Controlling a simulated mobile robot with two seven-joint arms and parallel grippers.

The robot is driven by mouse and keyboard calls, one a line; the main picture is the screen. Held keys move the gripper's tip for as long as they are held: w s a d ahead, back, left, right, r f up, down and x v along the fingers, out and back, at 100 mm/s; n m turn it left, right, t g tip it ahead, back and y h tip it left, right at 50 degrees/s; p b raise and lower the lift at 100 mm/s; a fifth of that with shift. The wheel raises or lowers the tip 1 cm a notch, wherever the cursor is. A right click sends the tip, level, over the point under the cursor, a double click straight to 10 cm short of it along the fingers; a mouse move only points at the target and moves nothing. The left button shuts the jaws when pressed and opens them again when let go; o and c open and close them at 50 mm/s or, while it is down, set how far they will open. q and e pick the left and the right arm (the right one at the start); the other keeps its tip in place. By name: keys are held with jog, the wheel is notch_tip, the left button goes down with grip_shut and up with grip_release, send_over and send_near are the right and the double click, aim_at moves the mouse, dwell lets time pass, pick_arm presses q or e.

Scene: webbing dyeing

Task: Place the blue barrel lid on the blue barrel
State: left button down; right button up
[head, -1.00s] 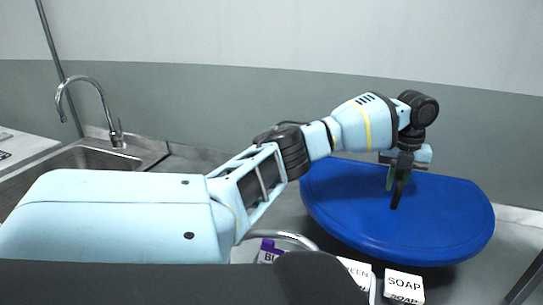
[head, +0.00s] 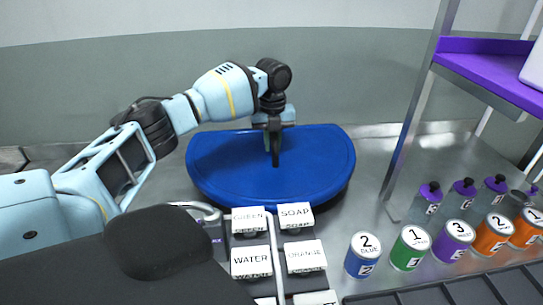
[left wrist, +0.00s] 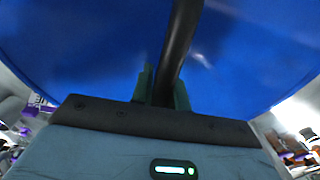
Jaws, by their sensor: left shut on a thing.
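The blue barrel lid (head: 222,165) is a wide, flat blue disc with a straight far edge, over the metal counter in the middle of the head view. My left gripper (head: 274,150) reaches down over it and is shut on its dark handle. In the left wrist view the blue lid (left wrist: 80,45) fills most of the picture, and the dark handle (left wrist: 178,50) runs between the green fingertips of the left gripper (left wrist: 161,88). I cannot tell how high the lid hangs. I do not see the blue barrel. My right gripper is out of view.
Labelled boxes, including SOAP (head: 296,216) and WATER (head: 251,260), stand in front of the lid. Numbered cans (head: 410,248) and purple-capped bottles (head: 463,192) stand at the right, by a purple shelf (head: 490,72). Some bare counter (head: 370,180) lies right of the lid.

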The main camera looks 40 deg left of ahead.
pick_arm(q)
jog(key=shift+f, duration=2.4)
jog(key=c, duration=1.4)
grip_release()
jog(key=shift+f, duration=0.15)
jog(key=shift+o, duration=0.2)
